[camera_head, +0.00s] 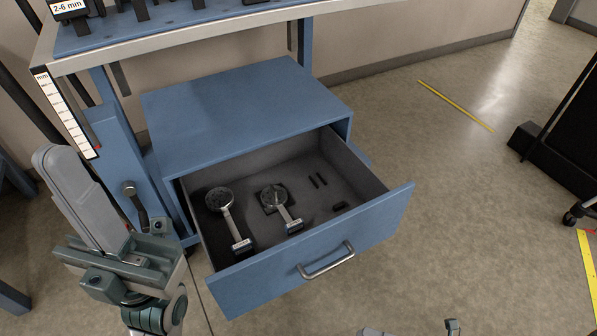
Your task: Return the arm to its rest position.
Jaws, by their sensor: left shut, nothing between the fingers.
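My left gripper (131,190) is shut and empty, beside the blue cabinet's left side and apart from the drawer. The blue drawer (385,212) is pulled open and has a metal handle (327,262). In it lie two round-headed metal gauges, one at the left (221,200) and one to its right (276,199).
The blue cabinet (240,105) stands under a workbench (200,28). A millimetre scale (66,112) hangs at the bench's left corner. A black panel on casters (570,135) stands at the right. Yellow tape (455,105) marks the floor, which is clear right of the drawer.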

